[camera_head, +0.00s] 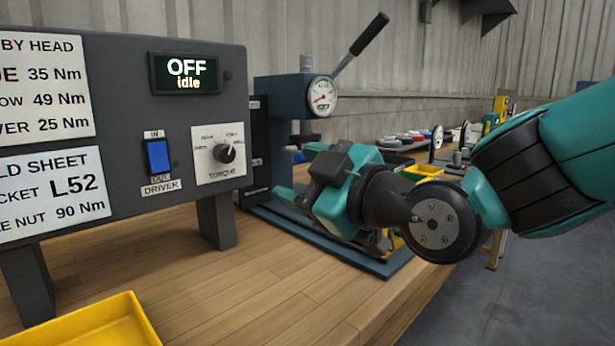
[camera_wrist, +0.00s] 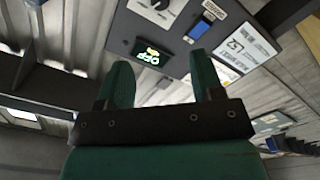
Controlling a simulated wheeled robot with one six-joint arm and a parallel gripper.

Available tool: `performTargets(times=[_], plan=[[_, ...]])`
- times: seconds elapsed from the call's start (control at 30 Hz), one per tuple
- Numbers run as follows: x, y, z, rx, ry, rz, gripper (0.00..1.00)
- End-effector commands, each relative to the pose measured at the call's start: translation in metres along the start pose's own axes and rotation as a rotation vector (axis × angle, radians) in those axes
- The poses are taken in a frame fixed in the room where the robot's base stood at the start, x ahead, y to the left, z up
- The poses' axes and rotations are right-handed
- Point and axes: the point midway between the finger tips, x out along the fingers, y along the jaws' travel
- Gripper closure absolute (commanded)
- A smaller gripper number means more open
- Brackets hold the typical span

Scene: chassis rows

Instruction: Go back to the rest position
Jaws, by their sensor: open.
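My gripper (camera_head: 292,172) is at the end of my teal and black arm, over the wooden bench and in front of the press. Its two teal fingers are spread apart with nothing between them; they also show in the wrist view (camera_wrist: 160,82). The grey control panel (camera_head: 130,110) stands to the left of the gripper, apart from it. Its display (camera_head: 185,74) reads OFF, idle. A blue rocker switch (camera_head: 158,157) and a torque dial (camera_head: 222,152) sit below the display. The panel appears tilted in the wrist view (camera_wrist: 222,62), beyond the fingers.
A dark blue press (camera_head: 283,95) with a round gauge and a raised lever stands behind my gripper. A yellow tray (camera_head: 95,325) lies at the front left of the wooden bench (camera_head: 230,290). Another bench with parts runs along the back wall. The floor (camera_head: 480,290) at right is clear.

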Motion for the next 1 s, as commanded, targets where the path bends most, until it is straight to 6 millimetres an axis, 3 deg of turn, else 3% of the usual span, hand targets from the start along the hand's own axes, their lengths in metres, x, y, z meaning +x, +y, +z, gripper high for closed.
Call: performTargets(times=[0.13,0.27,0.4,0.6,0.83,1.0], plan=[[-0.005,-0.004,0.006,0.040,-0.037,-0.038,0.39],[-0.027,-0.022,0.031,0.195,-0.189,-0.170,0.39],[-0.078,-0.055,0.065,0.454,-0.472,-0.352,0.39],[-0.156,-0.092,0.090,0.733,-0.859,-0.507,0.39],[-0.237,-0.117,0.095,0.934,-1.247,-0.582,0.39],[-0.237,-0.084,0.057,0.936,-1.257,-0.586,0.39]])
